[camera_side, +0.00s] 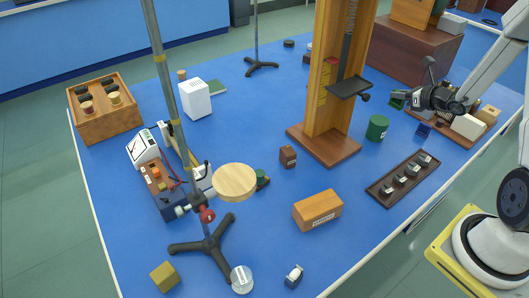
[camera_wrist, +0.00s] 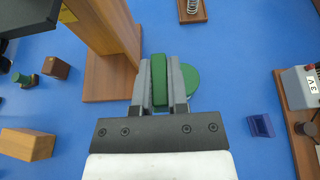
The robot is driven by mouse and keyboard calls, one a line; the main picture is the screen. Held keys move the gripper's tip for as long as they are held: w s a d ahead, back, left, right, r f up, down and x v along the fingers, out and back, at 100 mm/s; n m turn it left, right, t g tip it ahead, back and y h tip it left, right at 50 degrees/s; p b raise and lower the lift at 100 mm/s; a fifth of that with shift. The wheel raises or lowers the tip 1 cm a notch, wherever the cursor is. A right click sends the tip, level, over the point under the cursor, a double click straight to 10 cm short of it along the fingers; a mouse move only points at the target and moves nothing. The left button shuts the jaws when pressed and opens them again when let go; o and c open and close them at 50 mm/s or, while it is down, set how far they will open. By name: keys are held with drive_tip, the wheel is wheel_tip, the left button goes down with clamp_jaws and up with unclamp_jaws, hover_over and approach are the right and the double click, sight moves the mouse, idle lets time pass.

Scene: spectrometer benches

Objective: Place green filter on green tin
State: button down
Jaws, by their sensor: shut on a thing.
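My gripper (camera_side: 408,98) is shut on the green filter (camera_wrist: 159,78), a narrow dark green block standing between the two grey fingers in the wrist view. In the side view the filter (camera_side: 397,101) shows as a small green shape at the fingertips. The green tin (camera_side: 377,128) is a green cylinder upright on the blue table, below and left of the gripper. In the wrist view the tin (camera_wrist: 191,76) shows its round top just right of the filter, partly hidden by the right finger. The filter is apart from the tin, held above the table.
A tall wooden stand (camera_side: 327,140) with a black shelf (camera_side: 349,88) rises left of the tin. A dark weight tray (camera_side: 399,180) lies in front. A small blue block (camera_side: 423,130) and a wooden board with apparatus (camera_side: 468,126) are to the right.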

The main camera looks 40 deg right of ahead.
drive_tip(key=shift+w+d+f, duration=0.45)
drive_tip(key=shift+w+f, duration=0.3)
drive_tip(key=shift+f, duration=0.2)
drive_tip(key=shift+w+d+f, duration=0.45)
drive_tip(key=shift+w+f, duration=0.3)
drive_tip(key=shift+f, duration=0.2)
drive_tip(key=shift+w+d+f, duration=0.45)
drive_tip(key=shift+w+f, duration=0.3)
drive_tip(key=shift+f, duration=0.2)
drive_tip(key=shift+w+f, duration=0.1)
drive_tip(key=shift+f, duration=0.1)
drive_tip(key=shift+w+d+f, duration=0.1)
drive_tip(key=shift+w+f, duration=0.05)
drive_tip(key=shift+f, duration=1.45)
drive_tip(key=shift+f, duration=0.15)
drive_tip(key=c, duration=0.6)
unclamp_jaws()
